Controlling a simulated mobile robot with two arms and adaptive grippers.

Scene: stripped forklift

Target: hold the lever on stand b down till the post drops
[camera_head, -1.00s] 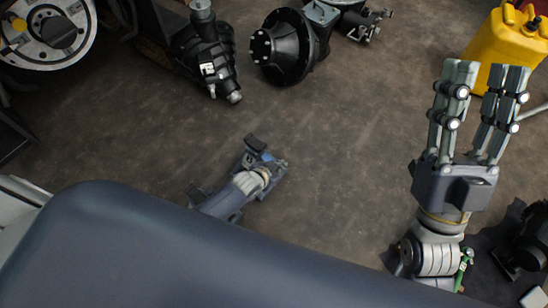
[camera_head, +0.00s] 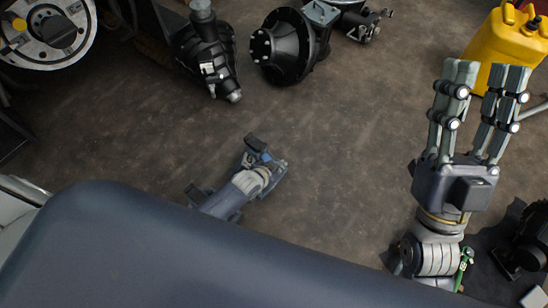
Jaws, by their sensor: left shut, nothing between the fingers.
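My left gripper (camera_head: 262,160) is low over the floor in the middle of the view, seen small and foreshortened beside a pale ringed wrist. Its fingers are hard to make out, but it looks shut and empty. My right gripper (camera_head: 486,80) is at the right, its long grey fingers pointing up the picture with a gap between them; it is open and empty. I cannot make out stand b, its lever or the post in this view. A broad blue-grey surface, which looks like my own body, hides the lower left.
Black machine parts (camera_head: 285,48) and a dark gear housing (camera_head: 208,52) lie at the top. A wheel hub (camera_head: 52,52) is at the upper left and a yellow jerrycan (camera_head: 508,48) at the upper right. A dark part (camera_head: 532,240) is at the lower right. The middle floor (camera_head: 340,150) is clear.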

